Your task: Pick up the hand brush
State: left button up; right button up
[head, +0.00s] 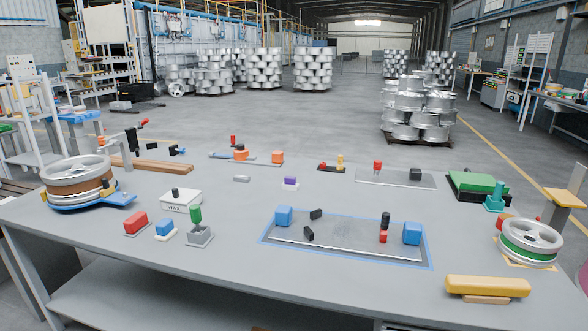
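A long yellow block on a shorter tan base (487,287) lies at the front right edge of the workbench (350,300); it looks like the hand brush, though I cannot be sure. Nothing touches it in view, and its near side is unobstructed. Smaller block-shaped items, a red one on a grey base (136,223) and a blue one on a white base (165,230), sit at the front left. Neither of my grippers shows in the head view.
A wheel on a green-banded stand (530,242) stands just behind the yellow block. A blue-edged grey mat (345,235) with small parts lies left of it. Another wheel (77,180) is at the far left. Bare bench lies in front of the mat.

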aim_at(473, 288)
jog(key=z, duration=1.3)
